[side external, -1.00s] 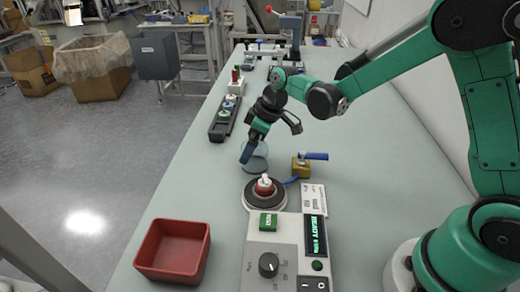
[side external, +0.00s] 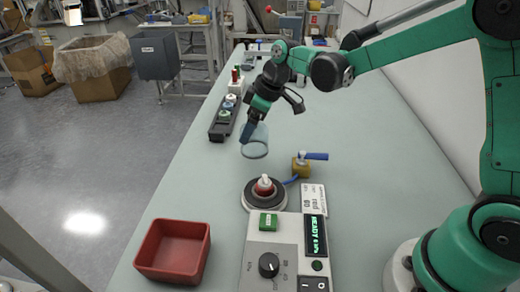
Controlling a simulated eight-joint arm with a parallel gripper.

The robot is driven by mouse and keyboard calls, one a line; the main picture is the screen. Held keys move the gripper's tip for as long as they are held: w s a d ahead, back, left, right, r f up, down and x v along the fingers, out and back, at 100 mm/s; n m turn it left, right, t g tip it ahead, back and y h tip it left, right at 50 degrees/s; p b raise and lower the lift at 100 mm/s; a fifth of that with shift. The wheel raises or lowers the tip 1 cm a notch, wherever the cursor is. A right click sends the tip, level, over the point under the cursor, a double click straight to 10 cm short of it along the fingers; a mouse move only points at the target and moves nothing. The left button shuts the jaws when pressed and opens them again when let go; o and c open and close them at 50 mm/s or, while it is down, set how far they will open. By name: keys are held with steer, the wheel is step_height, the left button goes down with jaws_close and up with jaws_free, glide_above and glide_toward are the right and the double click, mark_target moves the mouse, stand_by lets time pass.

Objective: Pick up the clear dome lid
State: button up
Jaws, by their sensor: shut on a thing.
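The clear dome lid (side external: 256,146) is a see-through, bluish dome with a round rim, held up off the table beyond the round station. My gripper (side external: 250,132) is shut on the lid's upper part, with a dark blue finger at its left side. The lid looks slightly tilted. The far finger is hidden behind the near one and the lid.
A red bin (side external: 173,250) is front left. A black tray (side external: 222,122) holds caps.

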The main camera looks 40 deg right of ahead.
step_height(320, 180, up, 15)
steer(key=shift+s, duration=0.15)
steer(key=s+a+f, duration=0.1)
steer(key=s+f, duration=0.1)
steer(key=f, duration=0.1)
steer(key=s+a+f, duration=0.2)
steer(key=s+f, duration=0.1)
steer(key=s+a+f, duration=0.1)
steer(key=s+f, duration=0.2)
steer(key=shift+s+a+f, duration=0.25)
steer(key=shift+a, duration=0.1)
steer(key=shift+s+f, duration=0.15)
steer(key=shift+f, duration=0.8)
steer(key=shift+f, duration=0.9)
